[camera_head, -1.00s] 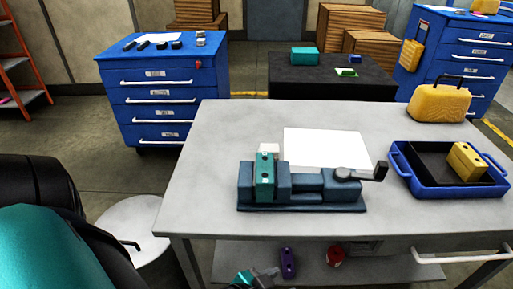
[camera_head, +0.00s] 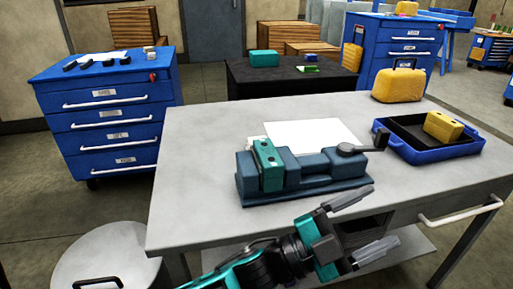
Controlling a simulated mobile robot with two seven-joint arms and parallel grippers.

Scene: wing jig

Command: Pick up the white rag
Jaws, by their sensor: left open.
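A flat white sheet (camera_head: 318,132) lies on the grey workbench (camera_head: 205,150) behind the blue vise (camera_head: 325,170); I cannot tell whether it is cloth or paper. A small pale item (camera_head: 257,142) shows just behind the vise's left end, mostly hidden by it. My left gripper (camera_head: 362,226) is open and empty. In the picture it is in front of and below the vise, by the bench's front edge, well apart from the sheet. My right gripper is not in view.
A teal block (camera_head: 267,165) stands in the vise, whose handle sticks out right. A blue tray (camera_head: 440,154) with a yellow block (camera_head: 443,126) and a yellow case (camera_head: 398,82) are at right. A lidded bin (camera_head: 108,262) stands front left. The bench's left side is clear.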

